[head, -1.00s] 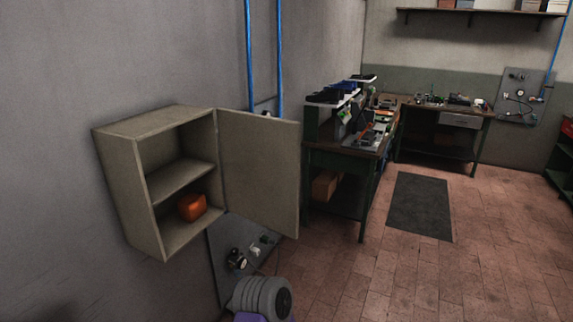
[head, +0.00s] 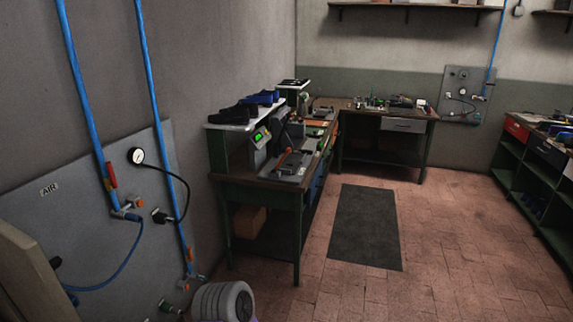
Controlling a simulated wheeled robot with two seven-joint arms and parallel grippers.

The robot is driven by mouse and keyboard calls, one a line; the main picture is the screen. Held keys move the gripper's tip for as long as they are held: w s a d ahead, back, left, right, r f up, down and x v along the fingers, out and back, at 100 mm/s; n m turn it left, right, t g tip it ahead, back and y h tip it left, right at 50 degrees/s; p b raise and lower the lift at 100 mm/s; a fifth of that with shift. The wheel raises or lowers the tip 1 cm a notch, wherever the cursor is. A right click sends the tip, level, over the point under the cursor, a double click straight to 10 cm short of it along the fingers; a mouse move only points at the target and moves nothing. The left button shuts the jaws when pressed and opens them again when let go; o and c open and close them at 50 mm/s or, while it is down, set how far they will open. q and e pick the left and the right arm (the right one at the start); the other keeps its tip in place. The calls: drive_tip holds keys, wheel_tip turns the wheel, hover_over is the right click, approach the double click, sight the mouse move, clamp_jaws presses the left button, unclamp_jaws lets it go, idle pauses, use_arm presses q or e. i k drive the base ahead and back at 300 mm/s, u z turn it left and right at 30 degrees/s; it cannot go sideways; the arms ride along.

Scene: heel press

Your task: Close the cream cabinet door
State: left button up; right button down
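Only a cream panel (head: 30,285) of the cabinet shows, cut off at the lower left corner of the head view. I cannot tell whether it is the door or the cabinet's side. The cabinet's inside, its shelves and the orange thing in it are out of view, so how far the door stands open does not show. Neither of my grippers is in view.
A grey wall panel with blue air pipes, a gauge (head: 136,156) and valves is right of the cream panel. A green workbench (head: 262,188) with tools stands along the wall. A dark mat (head: 364,228) lies on the tiled floor, which is clear around it.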

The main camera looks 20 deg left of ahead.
sight(27, 276)
drive_tip(key=i, duration=1.4)
drive_tip(key=u, duration=3.75)
drive_tip(key=i, duration=0.9)
drive_tip(key=u, duration=0.05)
